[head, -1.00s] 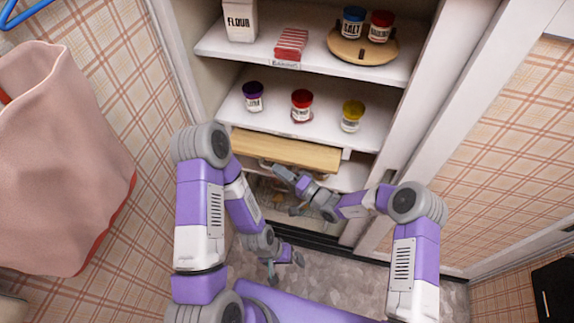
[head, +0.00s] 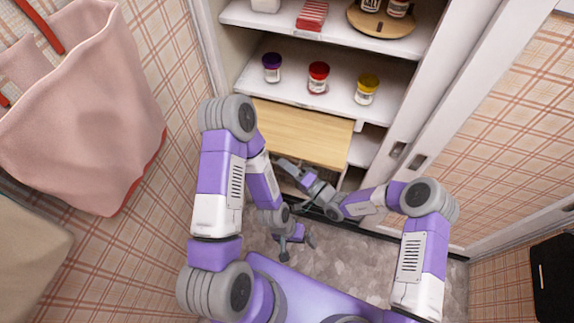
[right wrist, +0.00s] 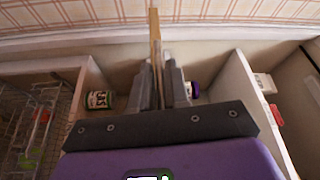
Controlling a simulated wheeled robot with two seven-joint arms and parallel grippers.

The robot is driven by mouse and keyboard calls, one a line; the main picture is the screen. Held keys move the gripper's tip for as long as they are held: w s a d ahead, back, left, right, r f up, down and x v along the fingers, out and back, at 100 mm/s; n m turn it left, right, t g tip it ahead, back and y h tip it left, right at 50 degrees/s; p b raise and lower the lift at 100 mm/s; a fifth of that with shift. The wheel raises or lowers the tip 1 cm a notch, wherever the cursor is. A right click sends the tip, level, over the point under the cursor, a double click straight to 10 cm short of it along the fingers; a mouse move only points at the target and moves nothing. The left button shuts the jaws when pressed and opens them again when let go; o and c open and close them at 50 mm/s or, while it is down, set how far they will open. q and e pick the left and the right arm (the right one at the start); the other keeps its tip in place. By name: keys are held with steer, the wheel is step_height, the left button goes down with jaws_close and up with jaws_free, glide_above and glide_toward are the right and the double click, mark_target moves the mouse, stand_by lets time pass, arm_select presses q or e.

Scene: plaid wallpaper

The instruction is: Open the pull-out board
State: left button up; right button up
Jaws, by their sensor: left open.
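The pull-out board (head: 305,132) is a light wooden panel under the jar shelf in the cupboard. It sticks out toward me, with a wide strip of its top showing. My right gripper (head: 287,166) is at its front edge in the head view. In the right wrist view the board (right wrist: 155,30) stands edge-on between the fingers of the right gripper (right wrist: 163,80), which look closed on it. My left gripper (head: 294,243) is open and empty, low over the floor in front of the cupboard.
Purple-, red- and yellow-lidded jars (head: 318,78) stand on the shelf above the board. A sliding door (head: 440,90) is at the right. A pink bag (head: 85,110) hangs at the left. The grey floor (head: 375,255) in front is clear.

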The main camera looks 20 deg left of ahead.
steer(key=o, duration=0.3)
steer(key=shift+d, duration=0.1)
steer(key=p+v, duration=0.1)
steer(key=v, duration=0.6)
steer(key=shift+s+d, duration=0.1)
steer(key=shift+d, duration=0.1)
